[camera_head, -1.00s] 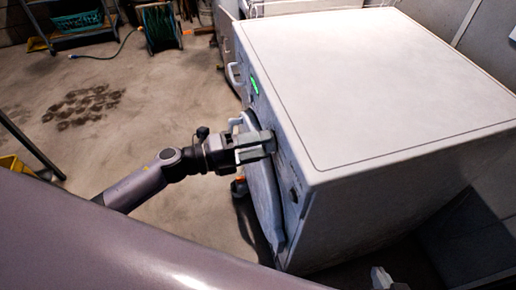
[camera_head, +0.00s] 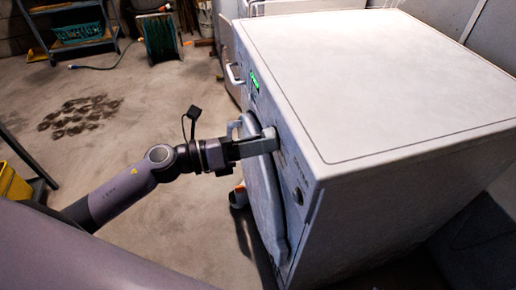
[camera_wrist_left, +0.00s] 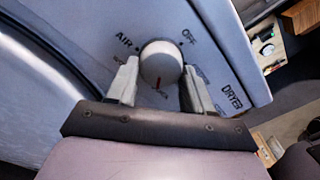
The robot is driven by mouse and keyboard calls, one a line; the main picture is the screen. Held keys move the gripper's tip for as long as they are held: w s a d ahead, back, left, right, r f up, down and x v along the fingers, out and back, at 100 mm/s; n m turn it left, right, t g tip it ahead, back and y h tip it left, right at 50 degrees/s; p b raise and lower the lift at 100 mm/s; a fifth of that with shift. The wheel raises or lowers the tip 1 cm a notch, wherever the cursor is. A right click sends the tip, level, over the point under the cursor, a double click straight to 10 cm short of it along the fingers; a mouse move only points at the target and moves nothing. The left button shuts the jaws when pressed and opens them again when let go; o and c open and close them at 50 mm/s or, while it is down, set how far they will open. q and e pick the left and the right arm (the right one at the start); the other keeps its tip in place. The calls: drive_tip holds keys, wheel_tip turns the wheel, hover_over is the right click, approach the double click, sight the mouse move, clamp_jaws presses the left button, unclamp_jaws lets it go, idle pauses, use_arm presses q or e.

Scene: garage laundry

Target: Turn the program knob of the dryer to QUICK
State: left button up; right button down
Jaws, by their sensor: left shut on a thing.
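The dryer (camera_head: 375,85) is a white box at the right of the head view. Its front, with a round door (camera_head: 262,195) and a green display (camera_head: 254,82), faces left. My left gripper (camera_head: 268,141) is at the upper part of this front. In the left wrist view its fingers (camera_wrist_left: 160,88) are shut on the round white program knob (camera_wrist_left: 161,60), one on each side. A red mark on the knob points down in that picture, towards a small label that I cannot read. AIR is at the upper left, OFF at the upper right. My right gripper is not in view.
A door handle (camera_head: 233,75) of a machine stands out beyond the dryer. A shelf with a teal basket (camera_head: 80,30) and a green hose reel (camera_head: 158,36) stand at the back left. A yellow bin (camera_head: 14,184) is at the left edge. The concrete floor between is mostly clear.

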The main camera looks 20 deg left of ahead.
use_arm(q)
drive_tip(key=shift+m+b, duration=0.4)
drive_tip(key=shift+m, duration=0.3)
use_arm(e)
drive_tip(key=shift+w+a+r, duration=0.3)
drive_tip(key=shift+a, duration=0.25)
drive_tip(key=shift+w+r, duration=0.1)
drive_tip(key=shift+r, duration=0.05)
use_arm(q)
drive_tip(key=o, duration=1)
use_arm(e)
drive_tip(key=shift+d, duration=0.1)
use_arm(q)
drive_tip(key=v, duration=0.7)
drive_tip(key=shift+b, duration=0.4)
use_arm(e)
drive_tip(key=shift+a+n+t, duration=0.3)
